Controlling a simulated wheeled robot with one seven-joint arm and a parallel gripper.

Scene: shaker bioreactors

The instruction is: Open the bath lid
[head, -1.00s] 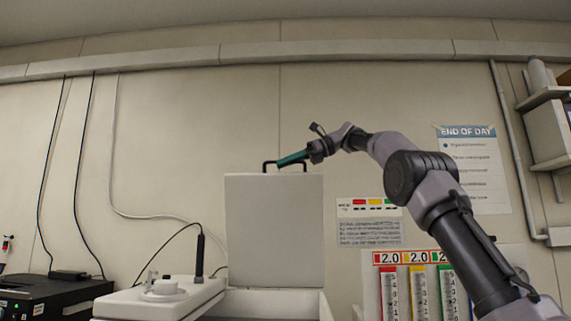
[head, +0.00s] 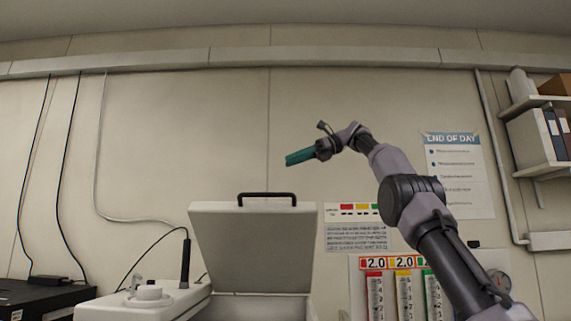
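The bath lid (head: 252,247) is a pale grey panel in the middle of the head view. It stands raised and tilted above the white bath body (head: 262,308), with a dark bar handle (head: 266,196) along its top edge. My gripper (head: 290,159), with teal fingers, is above and slightly right of the handle, apart from it. The fingers are seen from the side, so the gap between them does not show. Nothing is seen held in them. The inside of the bath is mostly hidden below the frame.
A white unit with a knob (head: 149,292) and a black upright probe (head: 185,262) stands to the left of the bath. A black box (head: 40,298) is at far left. Shelves with binders (head: 553,135) are at right. The wall space around my gripper is clear.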

